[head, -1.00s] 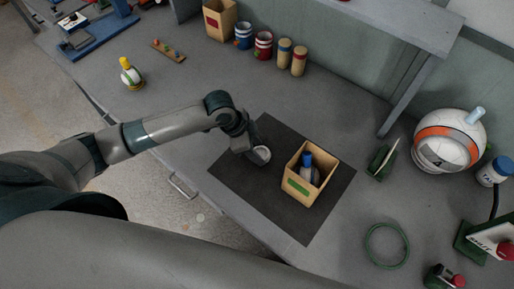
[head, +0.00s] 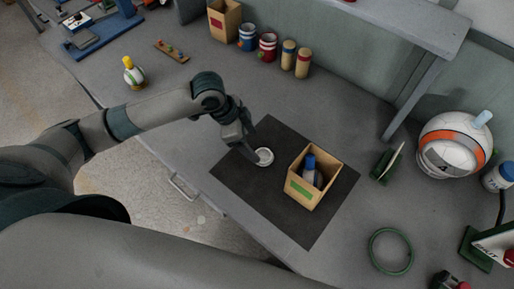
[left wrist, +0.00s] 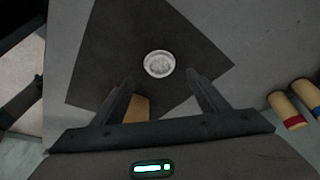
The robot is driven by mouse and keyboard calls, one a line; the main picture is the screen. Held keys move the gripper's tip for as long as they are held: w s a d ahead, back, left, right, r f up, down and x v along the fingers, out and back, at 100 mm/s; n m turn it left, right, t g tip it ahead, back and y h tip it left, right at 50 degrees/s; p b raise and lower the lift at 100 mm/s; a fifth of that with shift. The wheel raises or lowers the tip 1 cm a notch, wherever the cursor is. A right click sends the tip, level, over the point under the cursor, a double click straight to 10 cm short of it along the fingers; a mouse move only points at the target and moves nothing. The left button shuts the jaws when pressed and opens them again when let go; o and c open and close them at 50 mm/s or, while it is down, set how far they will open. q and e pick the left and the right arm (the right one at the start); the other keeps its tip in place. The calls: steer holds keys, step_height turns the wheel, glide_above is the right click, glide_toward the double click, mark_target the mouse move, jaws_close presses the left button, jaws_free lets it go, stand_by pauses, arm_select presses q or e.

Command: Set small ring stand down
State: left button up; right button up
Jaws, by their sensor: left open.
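The small ring stand (head: 264,156) is a round, pale ring lying on the dark mat (head: 307,232), near the mat's left side. It also shows in the left wrist view (left wrist: 159,64), flat on the mat and beyond my fingertips. My left gripper (head: 250,152) is beside and above the ring, apart from it. In the left wrist view its two fingers (left wrist: 158,85) are spread with nothing between them. My right gripper is not in either view.
An open box (head: 303,192) with a green label stands on the mat, holding a blue-capped bottle (head: 310,168). A green ring (head: 391,251), a white-and-orange ball (head: 452,145) and a green stand (head: 386,163) are to the right. Several cans stand at the back.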

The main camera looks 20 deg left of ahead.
arm_select(q)
steer(key=shift+b+v, duration=0.35)
steer(key=shift+v, duration=2.45)
